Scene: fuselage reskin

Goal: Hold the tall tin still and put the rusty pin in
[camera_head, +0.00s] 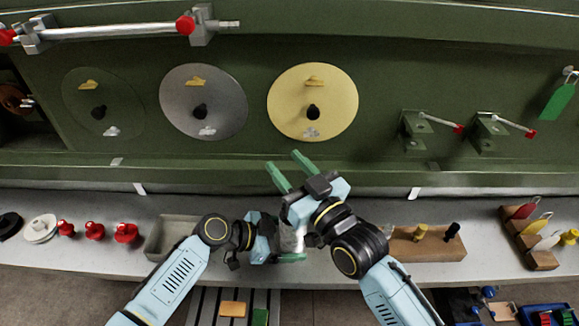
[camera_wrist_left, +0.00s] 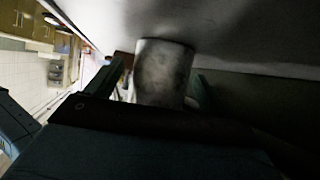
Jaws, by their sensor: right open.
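The tall tin (camera_head: 291,238) is a grey metal cylinder on the bench, partly hidden behind my right wrist. My left gripper (camera_head: 290,252) is low at the tin, with a green finger close against its near side. The left wrist view shows the tin (camera_wrist_left: 162,72) between both green fingers, which look closed on its sides. My right gripper (camera_head: 289,169) is above and beyond the tin, its two green fingers apart and nothing between them. I cannot make out the rusty pin; a wooden pin block (camera_head: 400,247) shows a yellow pin (camera_head: 421,231) and a black pin (camera_head: 451,231), partly covered by my right arm.
A shallow grey tray (camera_head: 165,240) lies left of my left gripper. Several red-knobbed parts (camera_head: 95,231) stand further left. A wooden rack (camera_head: 530,240) with coloured handles is at the right. The green panel wall with round discs (camera_head: 313,101) rises behind the bench.

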